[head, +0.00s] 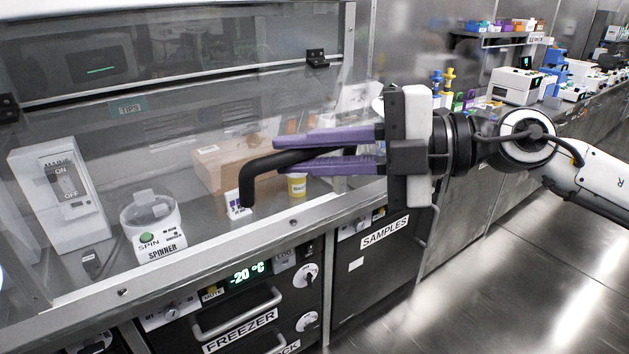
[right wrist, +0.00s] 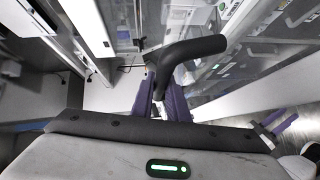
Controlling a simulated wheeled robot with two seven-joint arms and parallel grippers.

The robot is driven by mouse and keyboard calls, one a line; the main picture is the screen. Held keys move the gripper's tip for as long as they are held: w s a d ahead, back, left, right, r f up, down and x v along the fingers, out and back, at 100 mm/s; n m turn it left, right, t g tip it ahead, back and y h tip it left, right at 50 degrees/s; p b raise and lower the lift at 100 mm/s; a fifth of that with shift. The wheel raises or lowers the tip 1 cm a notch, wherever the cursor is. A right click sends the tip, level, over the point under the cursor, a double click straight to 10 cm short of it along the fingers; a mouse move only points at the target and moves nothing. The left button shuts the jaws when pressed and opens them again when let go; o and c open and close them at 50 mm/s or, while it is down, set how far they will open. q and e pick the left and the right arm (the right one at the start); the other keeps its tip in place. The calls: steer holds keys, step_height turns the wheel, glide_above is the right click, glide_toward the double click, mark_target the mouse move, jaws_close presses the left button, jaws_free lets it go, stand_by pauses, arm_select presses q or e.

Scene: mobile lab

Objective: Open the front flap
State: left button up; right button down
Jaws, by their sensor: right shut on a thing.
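The front flap (head: 170,125) is a clear pane hinged along its top edge on the glass-fronted cabinet. A black bent handle (head: 247,188) shows at the flap's lower part; it also shows in the right wrist view (right wrist: 195,50). My right gripper (head: 318,150) comes in from the right with its purple fingers shut on the handle, one above and one below it. In the right wrist view the bar comes out between the fingertips. My left gripper is out of the head view; purple finger-like parts, likely its own (right wrist: 272,124), show small at the wrist view's right edge.
Behind the pane stand a white spinner (head: 155,225), a white on/off unit (head: 60,200), a cardboard box (head: 225,165) and a small yellow-labelled pot (head: 297,186). Below are the freezer (head: 240,310) and samples (head: 385,245) fronts with protruding handles. Floor (head: 520,270) at right is clear.

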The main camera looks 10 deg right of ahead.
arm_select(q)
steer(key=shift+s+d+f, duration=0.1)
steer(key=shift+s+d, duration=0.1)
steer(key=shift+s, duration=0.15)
arm_select(e)
steer(key=shift+r, duration=0.65)
steer(key=c, duration=1.7)
jaws_free()
steer(key=shift+c, duration=0.2)
